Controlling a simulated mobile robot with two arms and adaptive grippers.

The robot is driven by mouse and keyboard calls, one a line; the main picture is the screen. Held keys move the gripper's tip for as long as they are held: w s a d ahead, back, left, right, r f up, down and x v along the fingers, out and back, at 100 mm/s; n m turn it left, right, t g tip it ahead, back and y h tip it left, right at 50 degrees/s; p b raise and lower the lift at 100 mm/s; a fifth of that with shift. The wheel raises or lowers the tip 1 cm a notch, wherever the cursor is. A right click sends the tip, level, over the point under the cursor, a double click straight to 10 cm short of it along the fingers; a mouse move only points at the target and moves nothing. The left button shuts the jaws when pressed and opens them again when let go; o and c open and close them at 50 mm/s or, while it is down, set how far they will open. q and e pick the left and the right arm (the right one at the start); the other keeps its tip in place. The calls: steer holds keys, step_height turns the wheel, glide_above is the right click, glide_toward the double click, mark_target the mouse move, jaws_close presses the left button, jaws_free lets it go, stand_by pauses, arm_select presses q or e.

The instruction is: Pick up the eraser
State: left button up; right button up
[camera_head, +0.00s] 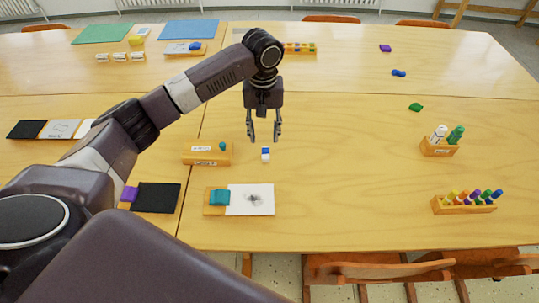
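A small blue-and-white block, which looks like the eraser (265,156), lies on the light wooden table (340,200) near the middle of the view. My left gripper (264,137) points down, just beyond the block in the picture. Its two fingers are spread apart with nothing between them. It appears to be above the table, apart from the block; the exact height is hard to tell. My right gripper is not in view.
A wooden box (207,158) stands left of the block. A white sheet on a board (250,200) lies nearer. Wooden holders with glue-like bottles (440,149) and colored markers (465,207) stand at the right. The table between block and holders is clear.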

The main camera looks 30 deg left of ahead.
mark_target(266, 153)
arm_select(q)
steer(key=shift+w+f, duration=0.2)
steer(key=shift+f, duration=0.25)
steer(key=shift+w+f, duration=0.2)
steer(key=shift+f, duration=0.25)
steer(key=shift+s+f, duration=0.15)
steer(key=shift+f, duration=0.65)
step_height(266, 153, down, 5)
steer(key=shift+f, duration=0.1)
jaws_close()
